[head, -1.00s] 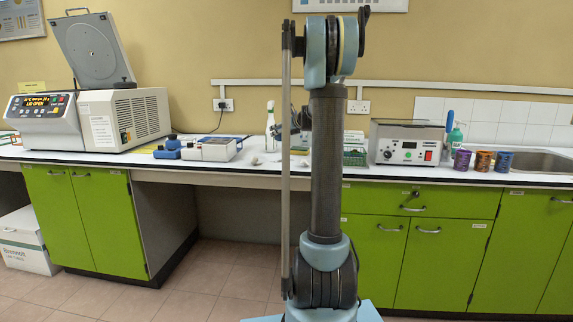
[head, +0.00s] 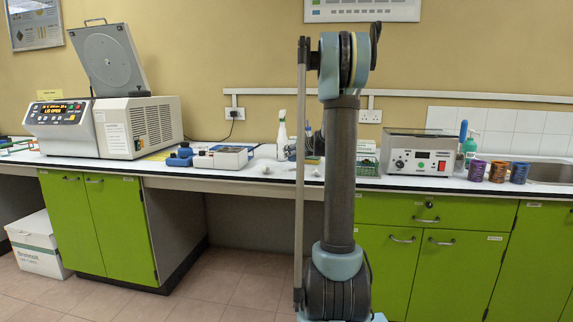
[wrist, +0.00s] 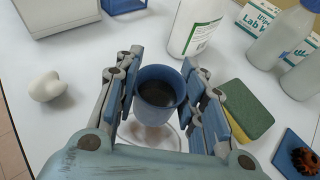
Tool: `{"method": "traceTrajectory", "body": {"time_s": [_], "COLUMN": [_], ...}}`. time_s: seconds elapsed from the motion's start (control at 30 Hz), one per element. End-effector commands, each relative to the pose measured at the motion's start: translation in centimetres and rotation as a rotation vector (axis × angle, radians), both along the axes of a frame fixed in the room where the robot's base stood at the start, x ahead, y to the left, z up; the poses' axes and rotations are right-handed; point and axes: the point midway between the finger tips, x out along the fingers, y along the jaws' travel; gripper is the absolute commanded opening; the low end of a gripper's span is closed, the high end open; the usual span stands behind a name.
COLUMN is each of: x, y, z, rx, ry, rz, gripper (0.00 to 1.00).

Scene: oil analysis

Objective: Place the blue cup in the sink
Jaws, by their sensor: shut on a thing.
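In the wrist view, my gripper (wrist: 163,97) is shut around a blue cup (wrist: 154,112) with dark contents, one finger on each side. The cup looks upright; I cannot tell whether it touches the counter. A pale round rim shows just below it. In the head view, my arm hides most of the gripper and the held cup. The steel sink (head: 552,173) is set into the counter at the far right.
Purple (head: 477,171), brown (head: 498,172) and blue (head: 519,173) ringed containers stand just left of the sink. A sponge (wrist: 246,110), a white bottle (wrist: 194,28) and a clear bottle (wrist: 280,38) are near the gripper. A control box (head: 419,153) stands between arm and sink.

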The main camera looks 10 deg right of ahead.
Motion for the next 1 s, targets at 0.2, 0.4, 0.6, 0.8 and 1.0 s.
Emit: {"method": "traceTrajectory", "body": {"time_s": [0.2,0.4,0.6,0.8,1.0], "x": [0.0,0.0,0.0,0.0,0.0], "y": [0.0,0.0,0.0,0.1,0.1], "z": [-2.6,-4.1,-4.1,-4.2,-4.2], "rx": [0.000,0.000,0.000,0.000,0.000], "ry": [0.000,0.000,0.000,0.000,0.000], "rz": [0.000,0.001,0.001,0.001,0.001], "gripper": [0.13,0.13,0.13,0.53,0.56]}}
